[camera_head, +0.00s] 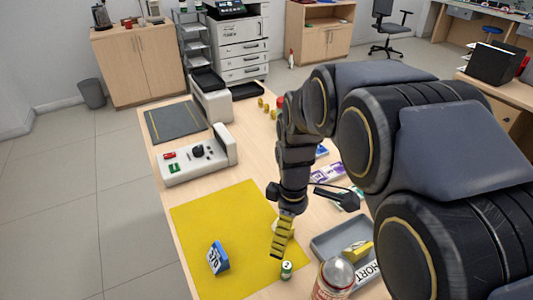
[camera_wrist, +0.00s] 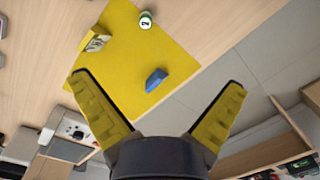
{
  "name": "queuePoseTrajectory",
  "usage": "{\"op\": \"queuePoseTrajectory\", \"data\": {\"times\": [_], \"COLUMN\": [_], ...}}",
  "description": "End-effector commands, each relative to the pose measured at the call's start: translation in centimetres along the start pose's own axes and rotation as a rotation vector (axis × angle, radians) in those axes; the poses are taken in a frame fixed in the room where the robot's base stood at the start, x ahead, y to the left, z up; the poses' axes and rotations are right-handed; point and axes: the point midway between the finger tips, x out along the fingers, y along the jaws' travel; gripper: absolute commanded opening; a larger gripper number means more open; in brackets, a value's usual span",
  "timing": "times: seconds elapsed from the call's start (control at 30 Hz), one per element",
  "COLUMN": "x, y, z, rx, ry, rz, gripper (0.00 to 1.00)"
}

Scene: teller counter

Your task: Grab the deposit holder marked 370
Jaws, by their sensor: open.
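A blue deposit holder (camera_head: 217,258) with a white marked face stands on the yellow mat (camera_head: 215,215), near its front left part. The marking looks like 370 but is small and turned. In the wrist view the blue holder (camera_wrist: 156,79) lies ahead between my spread fingers, apart from both. My gripper (camera_head: 281,240) is open and empty above the right part of the mat, to the right of the holder. A second, yellowish holder-like block (camera_wrist: 96,42) is on the mat; in the head view my gripper mostly hides it.
A small green-and-white cylinder (camera_head: 287,270) marked 2 stands at the mat's right edge. A jar (camera_head: 334,280) and a grey tray (camera_head: 335,235) are further right. A white device with buttons (camera_head: 197,160) sits behind the mat. The mat around the blue holder is clear.

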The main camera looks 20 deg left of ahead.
Motion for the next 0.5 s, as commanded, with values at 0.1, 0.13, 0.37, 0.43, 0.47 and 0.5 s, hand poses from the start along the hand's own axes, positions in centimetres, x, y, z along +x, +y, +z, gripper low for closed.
{"op": "queuePoseTrajectory", "data": {"times": [0.1, 0.13, 0.37, 0.43, 0.47, 0.5], "x": [3.6, 4.5, 11.0, 12.3, 12.8, 13.2], "y": [1.0, 1.1, 0.2, -0.2, -0.4, -0.6], "z": [-5.6, -7.0, -15.5, -17.0, -17.5, -18.0], "rx": [-0.279, -0.35, -0.799, -0.885, -0.913, -0.944], "ry": [0.0, 0.001, 0.013, 0.016, 0.017, 0.018], "rz": [0.01, 0.015, 0.045, 0.053, 0.054, 0.058], "gripper": [1.0, 1.0, 1.0, 1.0, 1.0, 1.0]}}
